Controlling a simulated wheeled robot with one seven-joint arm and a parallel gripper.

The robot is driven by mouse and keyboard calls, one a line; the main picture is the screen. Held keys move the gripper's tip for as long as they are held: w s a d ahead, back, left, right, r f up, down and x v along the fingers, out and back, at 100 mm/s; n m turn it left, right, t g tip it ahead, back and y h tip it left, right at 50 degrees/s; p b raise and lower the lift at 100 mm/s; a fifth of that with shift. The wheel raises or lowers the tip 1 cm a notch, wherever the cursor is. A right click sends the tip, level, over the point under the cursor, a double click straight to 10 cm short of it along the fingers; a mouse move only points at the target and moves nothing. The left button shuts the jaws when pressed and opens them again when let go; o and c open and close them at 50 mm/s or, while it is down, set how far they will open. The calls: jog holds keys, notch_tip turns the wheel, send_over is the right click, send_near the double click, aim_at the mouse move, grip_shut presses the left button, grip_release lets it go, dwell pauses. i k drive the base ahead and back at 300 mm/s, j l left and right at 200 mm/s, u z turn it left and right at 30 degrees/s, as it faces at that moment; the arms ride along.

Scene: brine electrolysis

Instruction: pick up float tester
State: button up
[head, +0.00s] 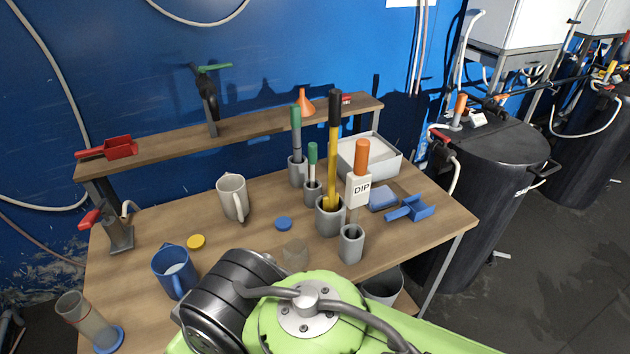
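Nothing in view is labelled as the float tester, and I cannot tell for sure which thing it is. Several upright tools stand in grey holders on the wooden bench (140,262). They are a tall green-topped grey tool (296,128), a shorter green-handled tool (312,155), a yellow tool with a black handle (333,140) and an orange-handled tool with a DIP tag (361,158). A clear cylinder on a blue foot (88,322) stands at the bench's front left. My green and black arm covers the bottom middle. My gripper is not in view.
A beige jug (232,198), a blue jug (174,271), a yellow lid (196,241) and a blue lid (283,223) stand or lie on the bench. A white tray (385,162) and a blue holder (411,208) are at right. A raised shelf (170,148) runs behind. Black drums (490,190) stand right.

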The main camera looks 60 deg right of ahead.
aim_at(357, 186)
jog(key=z, duration=0.45)
jog(key=k+z, duration=0.1)
jog(key=z, duration=1.25)
jog(key=k+l+z, duration=0.1)
jog(key=z, duration=0.35)
jog(key=u, duration=1.75)
jog(key=z, duration=1.75)
